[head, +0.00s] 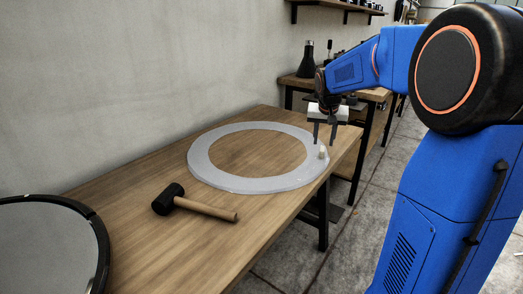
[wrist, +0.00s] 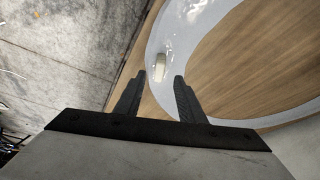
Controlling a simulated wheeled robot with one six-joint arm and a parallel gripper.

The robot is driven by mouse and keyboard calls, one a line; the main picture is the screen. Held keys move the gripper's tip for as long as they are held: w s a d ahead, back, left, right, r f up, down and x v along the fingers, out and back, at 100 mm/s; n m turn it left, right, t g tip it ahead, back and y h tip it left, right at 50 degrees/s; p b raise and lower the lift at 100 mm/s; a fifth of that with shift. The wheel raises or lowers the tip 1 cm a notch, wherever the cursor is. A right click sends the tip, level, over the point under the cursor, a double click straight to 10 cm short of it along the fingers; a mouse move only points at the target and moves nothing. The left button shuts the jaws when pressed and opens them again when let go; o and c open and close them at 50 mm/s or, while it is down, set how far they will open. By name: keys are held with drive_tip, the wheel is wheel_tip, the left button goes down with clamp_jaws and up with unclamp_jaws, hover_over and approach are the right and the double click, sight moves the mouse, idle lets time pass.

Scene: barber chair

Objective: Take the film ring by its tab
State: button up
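The film ring (head: 205,162) is a flat, pale grey, glossy ring lying on the wooden table. Its small whitish tab (head: 322,152) stands up on the right part of the ring, near the table's right edge. In the wrist view the tab (wrist: 160,67) shows just beyond the fingertips, roughly between them, with the ring (wrist: 185,35) curving around it. My gripper (head: 325,142) is above the ring's right side, pointing down. Its two dark fingers (wrist: 162,76) are apart with nothing between them. I cannot tell the exact height of the fingertips over the tab.
A black-headed mallet with a wooden handle (head: 205,208) lies on the wooden table (head: 130,180) in front of the ring. A round dark-rimmed mirror-like disc (head: 45,250) is at the lower left. A wall runs behind the table. A second bench (head: 300,80) with bottles stands farther back.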

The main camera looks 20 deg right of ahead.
sight(322, 148)
drive_tip(key=x, duration=0.5)
drive_tip(key=shift+w+d, duration=0.15)
drive_tip(key=shift+c, duration=0.2)
drive_tip(key=shift+r, duration=0.1)
clamp_jaws()
drive_tip(key=shift+r, duration=0.1)
